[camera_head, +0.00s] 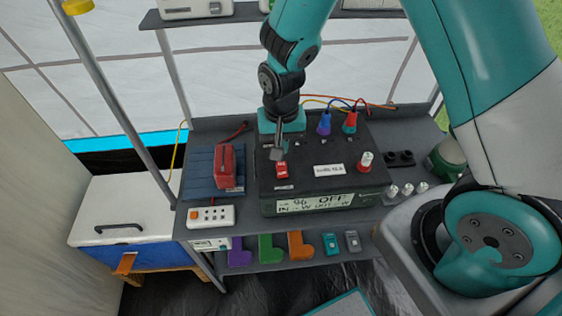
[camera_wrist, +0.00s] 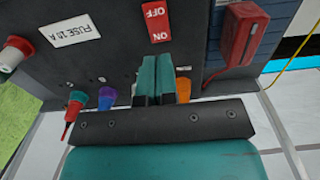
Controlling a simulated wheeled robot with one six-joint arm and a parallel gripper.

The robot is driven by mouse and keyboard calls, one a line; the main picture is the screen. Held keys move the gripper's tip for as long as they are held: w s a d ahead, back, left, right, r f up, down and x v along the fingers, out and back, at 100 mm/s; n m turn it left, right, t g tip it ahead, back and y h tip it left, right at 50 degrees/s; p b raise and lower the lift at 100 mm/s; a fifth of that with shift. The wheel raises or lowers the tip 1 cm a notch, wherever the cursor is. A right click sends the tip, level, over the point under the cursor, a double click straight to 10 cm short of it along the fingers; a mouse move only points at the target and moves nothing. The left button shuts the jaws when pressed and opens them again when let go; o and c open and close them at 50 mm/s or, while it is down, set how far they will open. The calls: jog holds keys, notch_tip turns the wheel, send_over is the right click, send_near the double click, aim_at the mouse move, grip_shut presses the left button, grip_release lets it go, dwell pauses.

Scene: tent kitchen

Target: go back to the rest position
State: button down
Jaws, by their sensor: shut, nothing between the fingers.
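My gripper (camera_head: 279,150) is shut and empty. In the head view its fingertips are just above a red switch (camera_head: 282,170) on top of the black power box (camera_head: 325,187). The box's front display reads OFF. In the wrist view my closed fingers (camera_wrist: 157,88) point at the box, and the red switch (camera_wrist: 157,22), marked OFF and ON, lies just beyond their tips. I cannot tell whether the fingertips touch the switch.
Blue (camera_head: 324,124) and red (camera_head: 350,121) plugs stand at the box's back right. A red device (camera_head: 226,165) sits on the left. A white power strip (camera_head: 211,216) lies at the shelf's front left. A metal pole (camera_head: 113,105) rises at left.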

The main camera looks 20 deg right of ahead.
jog(key=shift+r+p, duration=0.5)
jog(key=shift+r, duration=0.4)
jog(key=shift+r, duration=0.1)
jog(key=s+a+r+n+y, duration=0.2)
jog(key=s+r+n, duration=0.3)
jog(key=s+r, duration=0.4)
jog(key=s+a+r+n+y, duration=0.2)
jog(key=s+r+n, duration=0.3)
jog(key=s+r, duration=0.4)
notch_tip(320, 180, up, 5)
jog(key=shift+s+a+f+n, duration=0.1)
jog(key=shift+s+a+n, duration=0.2)
jog(key=shift+a+n, duration=0.1)
